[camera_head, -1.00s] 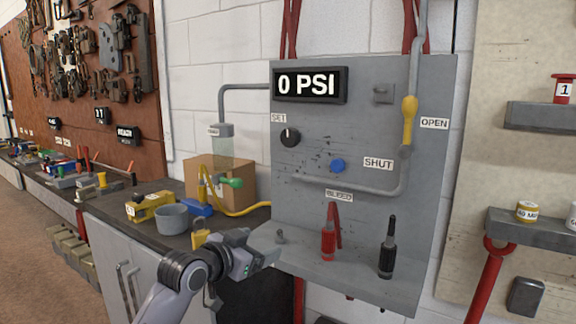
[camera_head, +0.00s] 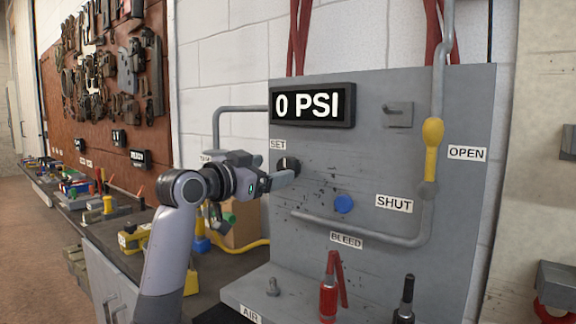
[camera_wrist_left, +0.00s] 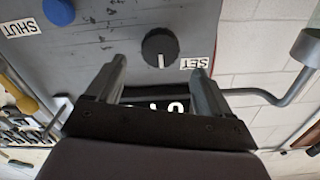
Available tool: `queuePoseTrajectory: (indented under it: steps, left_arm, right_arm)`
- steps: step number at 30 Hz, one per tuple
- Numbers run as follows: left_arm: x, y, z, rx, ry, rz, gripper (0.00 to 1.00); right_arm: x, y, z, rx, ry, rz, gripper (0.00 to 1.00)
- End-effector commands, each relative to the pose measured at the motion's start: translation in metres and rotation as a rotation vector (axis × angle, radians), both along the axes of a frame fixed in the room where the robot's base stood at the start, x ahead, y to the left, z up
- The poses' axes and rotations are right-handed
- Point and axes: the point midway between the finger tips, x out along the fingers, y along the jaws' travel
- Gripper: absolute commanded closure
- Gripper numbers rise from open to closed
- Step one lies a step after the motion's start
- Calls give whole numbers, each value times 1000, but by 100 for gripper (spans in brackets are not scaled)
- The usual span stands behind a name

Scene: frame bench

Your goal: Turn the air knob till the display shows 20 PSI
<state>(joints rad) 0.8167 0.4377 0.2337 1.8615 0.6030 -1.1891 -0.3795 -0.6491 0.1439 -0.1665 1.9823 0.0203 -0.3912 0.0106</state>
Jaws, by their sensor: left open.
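The display (camera_head: 311,104) on the grey panel reads 0 PSI. The black knob (camera_head: 288,164) by the SET label sits below it. In the left wrist view the knob (camera_wrist_left: 160,47) is round with a white pointer line. My left gripper (camera_head: 285,179) is at the knob in the head view, partly covering it. In the left wrist view my left gripper (camera_wrist_left: 158,66) is open, its fingers spread wider than the knob, with the knob between and just beyond the tips. No contact is visible. My right gripper is not in view.
A yellow valve handle (camera_head: 433,148) stands upright on the grey panel (camera_head: 385,270). A blue button (camera_head: 344,204) and a grey pipe lie right of and below the knob. An AIR label (camera_head: 250,314) is on the lower ledge. A cluttered bench stands left.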

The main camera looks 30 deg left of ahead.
Motion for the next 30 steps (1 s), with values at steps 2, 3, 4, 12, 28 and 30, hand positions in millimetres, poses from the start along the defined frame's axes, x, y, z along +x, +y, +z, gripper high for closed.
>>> queuePoseTrajectory:
  steps: [2, 3, 4, 12, 28, 30]
  left_arm:
    - [12, -2, 1, -4, 1, -3, 19]
    - [17, -2, 1, -4, 1, -3, 19]
    - [22, -2, 2, -4, 0, -2, 19]
    - [49, -5, 1, -2, -1, -2, 19]
    - [54, -5, 0, 0, -1, -1, 58]
    - [54, -5, 0, 0, -1, -1, 71]
  right_arm:
    - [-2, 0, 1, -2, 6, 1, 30]
    - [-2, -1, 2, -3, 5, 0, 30]
    - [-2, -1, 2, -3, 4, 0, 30]
    - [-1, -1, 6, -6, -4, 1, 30]
    - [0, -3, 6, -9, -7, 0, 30]
    - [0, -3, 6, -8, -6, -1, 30]
